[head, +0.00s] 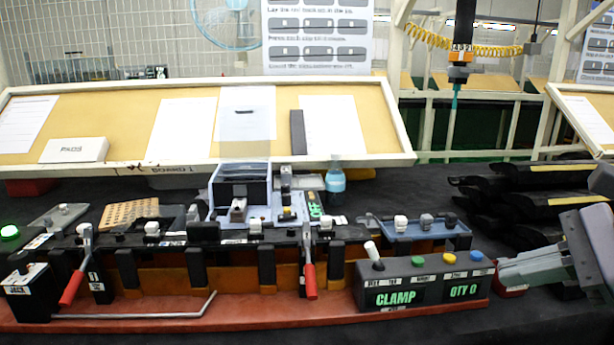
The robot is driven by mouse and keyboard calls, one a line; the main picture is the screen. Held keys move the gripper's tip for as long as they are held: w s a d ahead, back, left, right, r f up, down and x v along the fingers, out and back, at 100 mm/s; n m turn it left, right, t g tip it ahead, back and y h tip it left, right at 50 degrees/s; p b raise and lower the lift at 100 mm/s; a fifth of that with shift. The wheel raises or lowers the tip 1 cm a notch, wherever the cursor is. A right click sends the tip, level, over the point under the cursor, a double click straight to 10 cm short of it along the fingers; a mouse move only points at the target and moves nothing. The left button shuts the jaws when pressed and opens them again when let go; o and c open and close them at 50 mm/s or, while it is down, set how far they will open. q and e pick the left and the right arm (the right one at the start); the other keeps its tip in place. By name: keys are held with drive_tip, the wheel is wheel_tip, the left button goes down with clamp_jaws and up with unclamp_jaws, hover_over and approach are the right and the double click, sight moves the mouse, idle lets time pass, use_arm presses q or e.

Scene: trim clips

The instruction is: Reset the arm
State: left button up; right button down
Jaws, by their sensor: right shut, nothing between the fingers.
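My right gripper (508,272) comes in from the right edge, a grey gripper pointing left. It is shut and empty, close to the right end of the jig. My left gripper is not in view. The long jig (215,312) has a red base and a row of dark clip holders. Two red-handled toggle clamps (309,280) stand on it. Its control box (425,292) reads "CLAMP" and "QTY 0" and has a white-tipped lever and green, yellow and blue buttons.
A blue-grey bin (240,190) stands behind the jig. A blue tray (440,235) holds several small clips. Black trim pieces (540,190) are piled at the back right. A tan pinboard (270,130) rises behind. A blue-capped bottle (335,180) stands before it.

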drive_tip(key=w+d+f+m+t+h+p, duration=0.1)
drive_tip(key=d+f+m+t+p, duration=0.3)
drive_tip(key=f+m, duration=0.85)
drive_tip(key=d+f+m+t+h, duration=0.15)
drive_tip(key=f+m+t, duration=0.4)
drive_tip(key=m, duration=1.35)
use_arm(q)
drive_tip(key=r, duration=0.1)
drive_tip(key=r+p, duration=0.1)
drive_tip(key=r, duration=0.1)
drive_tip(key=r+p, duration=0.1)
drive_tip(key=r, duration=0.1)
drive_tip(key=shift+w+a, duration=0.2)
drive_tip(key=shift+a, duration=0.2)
use_arm(e)
drive_tip(key=s+a+f+m+g+h, duration=0.1)
drive_tip(key=s+a+f+m+g, duration=0.1)
drive_tip(key=s+a+f+m, duration=0.4)
drive_tip(key=s+a+f+m+g+h, duration=0.2)
drive_tip(key=s+a+f+m, duration=0.3)
drive_tip(key=f+m, duration=0.7)
drive_tip(key=shift+s+a+g, duration=0.35)
drive_tip(key=shift+s+g, duration=0.25)
drive_tip(key=shift+g, duration=0.25)
drive_tip(key=shift+f+h, duration=0.1)
drive_tip(key=shift+h, duration=0.15)
